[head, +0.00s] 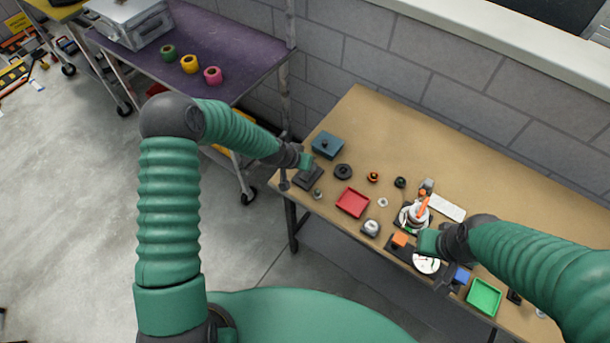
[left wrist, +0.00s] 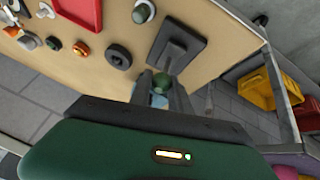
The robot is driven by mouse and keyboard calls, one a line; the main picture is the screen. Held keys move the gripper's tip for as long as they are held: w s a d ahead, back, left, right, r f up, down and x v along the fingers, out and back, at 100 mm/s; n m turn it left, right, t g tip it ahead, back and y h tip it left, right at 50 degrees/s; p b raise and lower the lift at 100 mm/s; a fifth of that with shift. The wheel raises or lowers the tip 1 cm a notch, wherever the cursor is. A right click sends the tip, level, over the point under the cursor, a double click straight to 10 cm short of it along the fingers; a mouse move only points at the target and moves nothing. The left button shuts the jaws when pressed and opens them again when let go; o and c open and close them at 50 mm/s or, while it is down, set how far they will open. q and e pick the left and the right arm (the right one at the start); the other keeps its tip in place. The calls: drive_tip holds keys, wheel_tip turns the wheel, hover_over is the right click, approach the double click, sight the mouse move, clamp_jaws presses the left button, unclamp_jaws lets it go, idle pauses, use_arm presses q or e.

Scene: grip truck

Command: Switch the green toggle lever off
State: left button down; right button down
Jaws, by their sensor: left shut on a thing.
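The toggle lever's dark base plate (head: 309,177) sits at the left end of the wooden table; it also shows in the left wrist view (left wrist: 185,42). The lever's green knob (left wrist: 161,82) lies between the fingers of my left gripper (left wrist: 160,92), which is shut on it. In the head view my left gripper (head: 302,164) is over the base plate and hides the lever, so its tilt cannot be told there. My right gripper (head: 430,252) is over the right part of the table; its fingers are not clear.
On the table (head: 390,130) stand a dark teal box (head: 327,145), a black round dial (head: 343,172), a red tray (head: 353,202), a green tray (head: 484,297) and several small knobs. A purple-topped cart (head: 235,50) stands beyond the table's left end.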

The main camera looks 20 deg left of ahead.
use_arm(q)
drive_tip(key=t+b, duration=0.1)
drive_tip(key=b, duration=0.1)
drive_tip(key=s+t+h+b, duration=0.1)
drive_tip(key=t+b, duration=0.1)
drive_tip(key=b, duration=0.1)
drive_tip(key=s+f+t+h+b, duration=0.1)
drive_tip(key=b, duration=0.1)
drive_tip(key=shift+s+a+f+t, duration=0.1)
drive_tip(key=shift+s+a+t, duration=0.1)
drive_tip(key=shift+a+t, duration=0.2)
drive_tip(key=shift+s+b, duration=0.15)
drive_tip(key=shift+b, duration=0.45)
drive_tip(key=shift+t, duration=0.3)
drive_tip(key=shift+s+f, duration=0.15)
drive_tip(key=c, duration=1.6)
unclamp_jaws()
drive_tip(key=o, duration=0.4)
drive_tip(key=shift+a, duration=0.1)
drive_tip(key=shift+r, duration=0.2)
